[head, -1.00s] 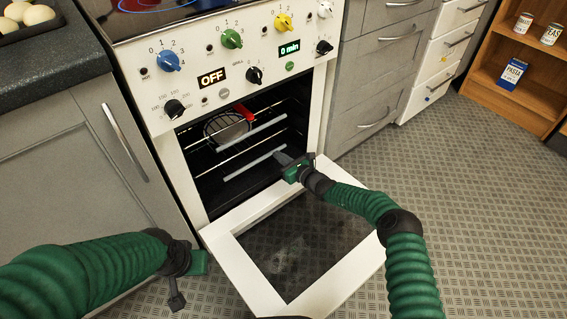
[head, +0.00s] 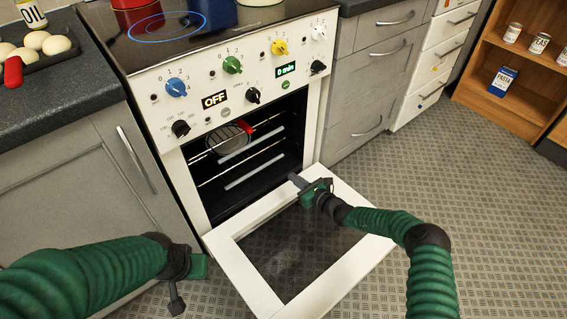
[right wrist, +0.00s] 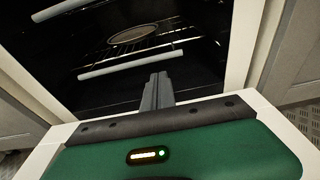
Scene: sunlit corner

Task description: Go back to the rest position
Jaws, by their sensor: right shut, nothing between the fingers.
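My right gripper (head: 296,180) is shut and empty, just in front of the oven opening and above the lowered oven door (head: 262,202). In the right wrist view its fingers (right wrist: 157,90) lie together and point into the oven. My left arm comes in at the lower left; its gripper (head: 176,290) hangs in front of the cabinet, left of the door. I cannot tell whether its jaws are open or shut. A round pan with a red handle (head: 228,138) sits on a rack inside the oven, and a round shape (right wrist: 132,34) shows there in the right wrist view.
The oven door juts out low over the floor. A grey cabinet (head: 90,185) stands at left, with a tray of eggs (head: 40,42) on its counter. Drawers (head: 375,80) stand at right, and a wooden shelf (head: 525,85) is farther right. The floor (head: 460,190) at right is clear.

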